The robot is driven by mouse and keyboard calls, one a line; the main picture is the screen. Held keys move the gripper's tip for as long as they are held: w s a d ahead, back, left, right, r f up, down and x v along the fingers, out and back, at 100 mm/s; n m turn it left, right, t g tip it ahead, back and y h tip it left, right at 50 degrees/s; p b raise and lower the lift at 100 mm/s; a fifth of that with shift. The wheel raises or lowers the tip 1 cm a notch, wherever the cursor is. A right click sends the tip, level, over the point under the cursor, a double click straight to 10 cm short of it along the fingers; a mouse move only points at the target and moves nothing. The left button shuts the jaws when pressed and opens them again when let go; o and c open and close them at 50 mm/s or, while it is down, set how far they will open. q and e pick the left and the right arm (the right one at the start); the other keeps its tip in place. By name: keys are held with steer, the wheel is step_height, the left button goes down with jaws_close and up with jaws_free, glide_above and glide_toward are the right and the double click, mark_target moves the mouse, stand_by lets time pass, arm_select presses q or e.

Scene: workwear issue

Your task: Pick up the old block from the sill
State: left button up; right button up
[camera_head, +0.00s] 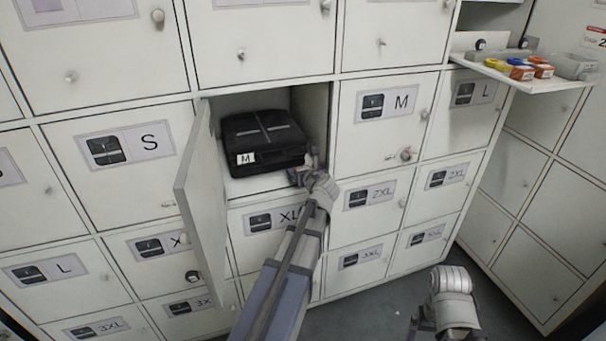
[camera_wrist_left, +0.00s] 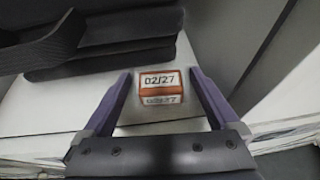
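The old block (camera_wrist_left: 161,84) is a small orange block with a white label reading 02/27. In the left wrist view it sits on the pale sill (camera_wrist_left: 205,55) of the open locker, in front of a black folded garment. My left gripper (camera_wrist_left: 158,76) is open, with one finger on each side of the block and a small gap at both sides. In the head view my left gripper (camera_head: 308,163) is at the front right corner of the open locker, and the block is not discernible there. My right gripper (camera_head: 424,321) is low at the bottom right, and its fingers are unclear.
The open door (camera_head: 203,200) stands out left of my left arm. Closed labelled lockers surround it. A pull-out shelf (camera_head: 535,85) at upper right holds several coloured blocks.

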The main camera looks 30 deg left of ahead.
arm_select(q)
steer(key=c, duration=1.3)
steer(key=shift+r, duration=0.1)
arm_select(e)
steer(key=shift+r, duration=0.1)
